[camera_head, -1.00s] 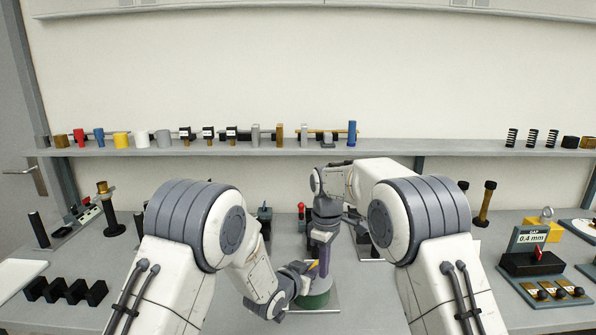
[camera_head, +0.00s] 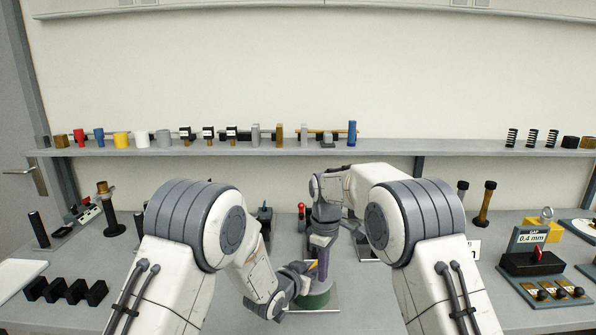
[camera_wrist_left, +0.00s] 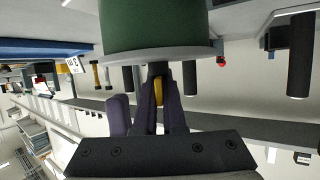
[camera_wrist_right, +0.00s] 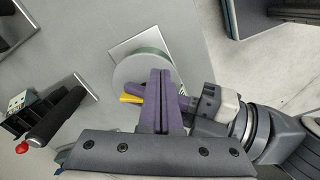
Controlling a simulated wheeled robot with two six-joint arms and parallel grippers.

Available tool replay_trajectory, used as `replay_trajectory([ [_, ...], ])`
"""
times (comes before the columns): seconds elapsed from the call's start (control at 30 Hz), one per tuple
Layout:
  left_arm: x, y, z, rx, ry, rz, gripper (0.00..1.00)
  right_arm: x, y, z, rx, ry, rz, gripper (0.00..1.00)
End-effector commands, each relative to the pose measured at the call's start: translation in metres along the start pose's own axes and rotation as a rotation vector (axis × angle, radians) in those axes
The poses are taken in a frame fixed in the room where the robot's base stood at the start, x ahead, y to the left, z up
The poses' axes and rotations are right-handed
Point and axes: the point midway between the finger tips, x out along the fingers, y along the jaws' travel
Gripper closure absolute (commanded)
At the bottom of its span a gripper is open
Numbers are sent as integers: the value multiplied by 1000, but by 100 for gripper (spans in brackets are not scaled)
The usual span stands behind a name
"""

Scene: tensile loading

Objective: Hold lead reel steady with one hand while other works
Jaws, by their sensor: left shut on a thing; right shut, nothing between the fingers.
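The lead reel is a dark green drum (camera_head: 316,298) with a grey flange, low in the middle of the head view. It fills the top of the left wrist view (camera_wrist_left: 155,22) and shows as a pale round disc in the right wrist view (camera_wrist_right: 135,68). My left gripper (camera_wrist_left: 159,92) is shut on the reel's dark centre stem beside the flange. A yellow piece (camera_wrist_left: 158,91) shows between its fingers; it also sticks out in the right wrist view (camera_wrist_right: 130,97). My right gripper (camera_wrist_right: 160,75) is shut and empty, pointing down over the reel; contact cannot be told.
The reel stands on a pale square plate (camera_wrist_right: 140,40). Black blocks (camera_head: 66,291) lie at the left. A gap gauge stand (camera_head: 530,262) is at the right. A shelf (camera_head: 260,151) with several small parts runs behind. My arms hide much of the table's middle.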

Motion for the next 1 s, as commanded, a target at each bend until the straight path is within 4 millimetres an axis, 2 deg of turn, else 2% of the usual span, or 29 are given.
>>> replay_trajectory([
  [0.03,0,0,7,-1,-15,0,100,1,0,-1,0,0,0,100],
  [1.0,0,0,7,-1,-15,0,100,0,4,-8,0,1,1,100],
])
